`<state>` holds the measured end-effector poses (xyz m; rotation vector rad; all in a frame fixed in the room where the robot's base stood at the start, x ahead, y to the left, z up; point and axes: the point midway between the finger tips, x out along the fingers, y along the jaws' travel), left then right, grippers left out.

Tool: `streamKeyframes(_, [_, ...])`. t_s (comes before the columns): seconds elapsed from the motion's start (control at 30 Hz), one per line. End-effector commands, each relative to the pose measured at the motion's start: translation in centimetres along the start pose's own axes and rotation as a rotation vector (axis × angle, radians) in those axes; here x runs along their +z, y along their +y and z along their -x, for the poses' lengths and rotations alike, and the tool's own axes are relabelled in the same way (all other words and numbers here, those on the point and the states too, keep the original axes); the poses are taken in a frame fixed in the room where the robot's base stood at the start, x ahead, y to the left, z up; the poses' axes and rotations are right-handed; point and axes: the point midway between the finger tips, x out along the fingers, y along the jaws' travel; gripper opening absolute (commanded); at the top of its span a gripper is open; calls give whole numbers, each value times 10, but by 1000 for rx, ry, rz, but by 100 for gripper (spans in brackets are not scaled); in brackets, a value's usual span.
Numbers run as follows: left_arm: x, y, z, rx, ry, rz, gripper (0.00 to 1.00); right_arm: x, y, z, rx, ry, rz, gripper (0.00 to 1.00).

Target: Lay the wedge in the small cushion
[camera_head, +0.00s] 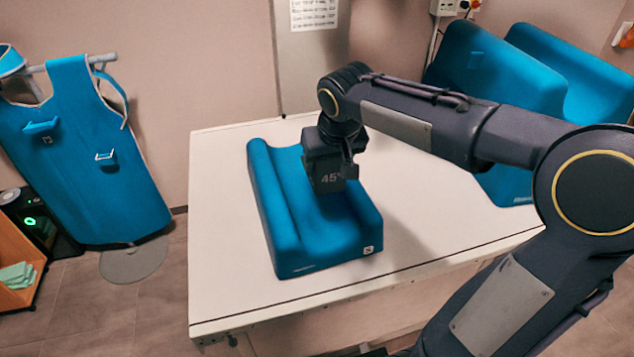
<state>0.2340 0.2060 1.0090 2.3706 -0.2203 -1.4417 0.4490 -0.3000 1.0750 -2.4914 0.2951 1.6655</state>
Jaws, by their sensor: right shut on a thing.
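The small cushion (290,234) is a blue block with a lengthwise hollow, lying on the white table. The wedge (328,178) is a dark grey block marked "45°". My right gripper (338,160) points down over the cushion's hollow and is shut on the wedge. The wedge's lower edge is at the hollow, toward the cushion's far half; I cannot tell whether it touches the surface. The gripper's fingers partly hide the wedge's top. My left gripper is not in view.
The white table (222,262) is clear left of the cushion. Larger blue cushions (500,70) stand at the back right, partly behind my right arm. A blue apron (85,170) hangs on a stand at the left, off the table. A wooden shelf (12,240) stands at far left.

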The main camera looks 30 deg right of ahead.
Motion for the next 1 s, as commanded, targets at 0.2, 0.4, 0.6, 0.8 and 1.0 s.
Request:
streamKeyframes(0.2, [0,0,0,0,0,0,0,6,-14,-16,-1,0,0,36])
streamKeyframes(0.4, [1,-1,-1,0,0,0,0,16,-21,-41,1,-2,0,36])
streamKeyframes(0.6, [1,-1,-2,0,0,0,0,20,-21,-53,0,0,0,36])
streamKeyframes(0.8, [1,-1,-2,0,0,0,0,20,-21,-52,-1,1,-1,36])
streamKeyframes(1.0, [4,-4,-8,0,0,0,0,23,-21,-59,0,1,-1,36])
